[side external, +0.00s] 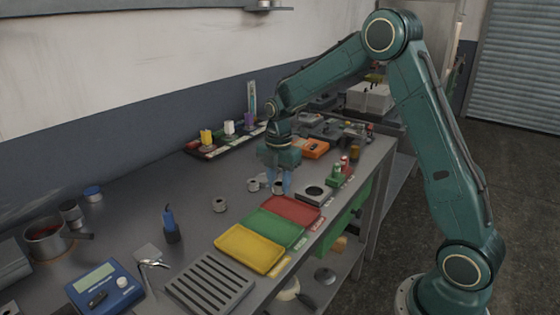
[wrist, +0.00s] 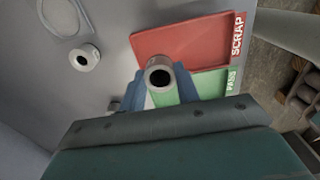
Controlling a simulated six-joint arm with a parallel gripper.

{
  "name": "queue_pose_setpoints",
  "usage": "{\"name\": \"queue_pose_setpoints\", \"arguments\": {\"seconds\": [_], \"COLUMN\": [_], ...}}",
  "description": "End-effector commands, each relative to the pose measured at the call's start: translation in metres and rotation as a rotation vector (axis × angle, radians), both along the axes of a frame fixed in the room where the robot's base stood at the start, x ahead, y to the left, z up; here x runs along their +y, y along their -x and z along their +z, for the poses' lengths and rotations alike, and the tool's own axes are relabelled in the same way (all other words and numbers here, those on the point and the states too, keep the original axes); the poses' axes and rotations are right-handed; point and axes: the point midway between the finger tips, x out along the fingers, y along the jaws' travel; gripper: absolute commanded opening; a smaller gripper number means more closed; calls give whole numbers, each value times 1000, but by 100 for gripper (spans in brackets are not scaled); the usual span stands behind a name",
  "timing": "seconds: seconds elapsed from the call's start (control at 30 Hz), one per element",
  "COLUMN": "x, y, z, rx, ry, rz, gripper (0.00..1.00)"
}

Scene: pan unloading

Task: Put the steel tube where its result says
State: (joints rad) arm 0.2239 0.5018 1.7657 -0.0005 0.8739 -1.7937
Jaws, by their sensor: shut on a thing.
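My gripper (side external: 277,183) points down over the bench, just behind the red tray (side external: 292,209). Its blue fingers are shut on a short steel tube (side external: 279,188), whose open end faces the camera in the wrist view (wrist: 159,63). The red tray is marked SCRAP in the wrist view (wrist: 180,40). The green tray (side external: 273,229) beside it is marked PASS and is partly hidden by the gripper in the wrist view. A yellow tray (side external: 249,248) lies in front of the green one; its label is too small to read. No reading is legible on any display.
Another tube (side external: 253,185) stands close left of the gripper, and one (side external: 219,205) stands farther left. A blue instrument (side external: 104,288), a slotted grey rack (side external: 209,284), and a dark block with a round opening (side external: 315,194) stand around the trays. The middle-left bench is mostly clear.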

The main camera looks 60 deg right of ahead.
Motion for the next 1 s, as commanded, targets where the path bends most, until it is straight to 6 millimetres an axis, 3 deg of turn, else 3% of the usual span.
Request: {"name": "queue_pose_setpoints", "arguments": {"seconds": [0.27,0.6,1.0], "x": [0,0,0], "y": [0,1,0], "z": [-6,-41,-44], "rx": [2,2,0], "ry": [0,-1,0], "rz": [0,0,0], "gripper": [6,6,6]}}
